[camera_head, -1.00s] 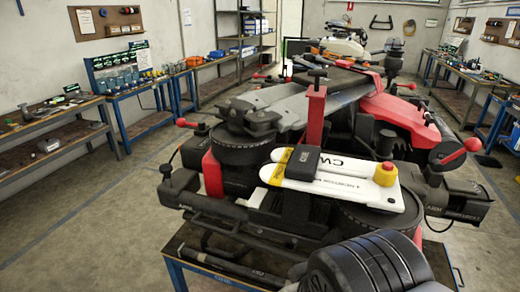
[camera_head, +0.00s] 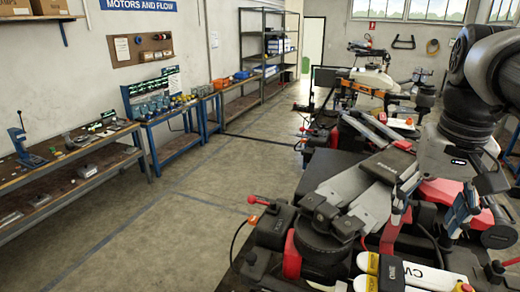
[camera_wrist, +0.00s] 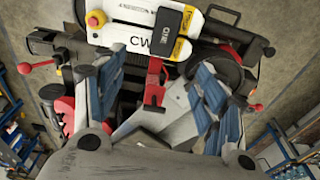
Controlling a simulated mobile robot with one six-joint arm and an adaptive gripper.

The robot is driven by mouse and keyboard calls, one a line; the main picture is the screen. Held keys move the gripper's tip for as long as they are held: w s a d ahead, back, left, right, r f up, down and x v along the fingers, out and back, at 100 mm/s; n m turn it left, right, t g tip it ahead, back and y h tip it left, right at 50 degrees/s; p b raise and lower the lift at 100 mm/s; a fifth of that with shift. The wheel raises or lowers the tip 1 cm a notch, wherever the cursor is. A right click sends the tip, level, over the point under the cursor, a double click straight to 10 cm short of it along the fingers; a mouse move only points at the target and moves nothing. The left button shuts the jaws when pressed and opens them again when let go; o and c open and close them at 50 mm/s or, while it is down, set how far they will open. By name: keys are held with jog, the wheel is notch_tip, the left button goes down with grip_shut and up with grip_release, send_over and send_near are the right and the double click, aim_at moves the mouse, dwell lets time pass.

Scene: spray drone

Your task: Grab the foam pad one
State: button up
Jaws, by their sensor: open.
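I cannot make out a foam pad for certain in either view. My gripper (camera_head: 460,215) is at the right in the head view, above the spray drone (camera_head: 335,200). In the wrist view my gripper (camera_wrist: 158,88) has its blue-padded fingers spread wide apart with nothing held between them. Beyond the fingers lies the drone's white panel (camera_wrist: 130,36), with a black block (camera_wrist: 170,32) and a red knob (camera_wrist: 95,19) on it. My gripper hides part of the drone.
A steel workbench (camera_head: 60,170) with small tools stands at the left. Blue benches (camera_head: 165,125) with bottles and bins follow along the wall, then a tall shelf rack (camera_head: 266,60). The floor (camera_head: 190,220) between benches and drone is clear. A second drone (camera_head: 370,80) stands behind.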

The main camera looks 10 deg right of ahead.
send_near(392, 273)
notch_tip(392, 273, down, 2)
jog(key=shift+d+b, duration=0.1)
jog(key=shift+b, duration=0.5)
jog(key=shift+w+f, duration=0.15)
jog(key=shift+f, duration=0.45)
jog(key=shift+w+d+f, duration=0.1)
jog(key=shift+w+f, duration=0.05)
jog(key=shift+f, duration=1.2)
jog(key=shift+w+d+f, duration=0.1)
jog(key=shift+w+f, duration=0.05)
jog(key=shift+f, duration=1.15)
jog(key=shift+c, duration=0.4)
jog(key=c, duration=0.7)
